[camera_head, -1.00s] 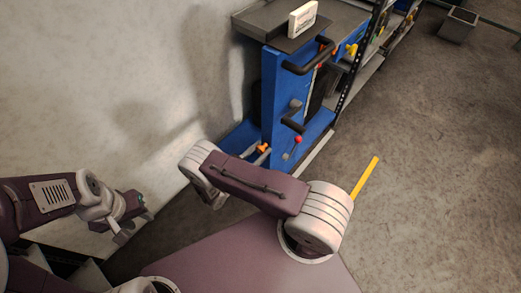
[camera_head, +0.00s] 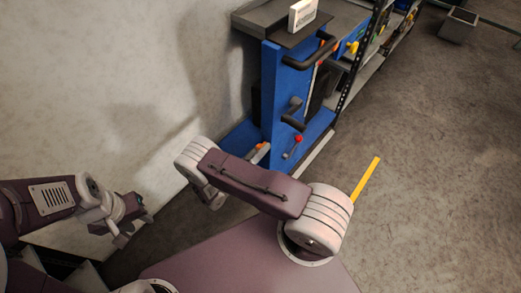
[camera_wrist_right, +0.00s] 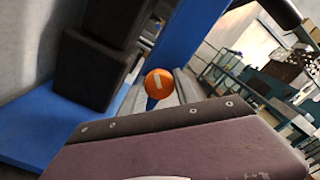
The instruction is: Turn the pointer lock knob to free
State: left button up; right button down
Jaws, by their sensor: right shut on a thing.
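The orange knob (camera_wrist_right: 158,84), round with a short pale mark on its face, sits between the two grey fingers of my right gripper (camera_wrist_right: 161,92) in the right wrist view. The fingers are shut on it. Its pale mark stands nearly upright in that view. In the head view only a bit of the orange knob (camera_head: 261,146) shows beside my right gripper (camera_head: 257,154), low on the blue fixture (camera_head: 284,95). My left gripper (camera_head: 121,239) hangs at the left, away from the fixture; its jaw opening is unclear.
A red-tipped lever (camera_head: 298,139) and black handles (camera_head: 311,57) stick out of the fixture near my right arm. Dark blocks (camera_wrist_right: 106,55) stand left of the knob in the wrist view. A yellow floor strip (camera_head: 366,178) lies right of my arm, on open floor.

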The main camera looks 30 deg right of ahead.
jog(key=n, duration=0.4)
jog(key=shift+n+b, duration=0.3)
jog(key=n, duration=0.4)
jog(key=shift+r+n, duration=0.1)
jog(key=shift+n, duration=0.3)
jog(key=c, duration=0.9)
grip_release()
jog(key=shift+c, duration=0.2)
jog(key=shift+a, duration=0.15)
jog(key=v, duration=0.8)
jog(key=shift+s+a, duration=0.2)
jog(key=shift+a, duration=0.15)
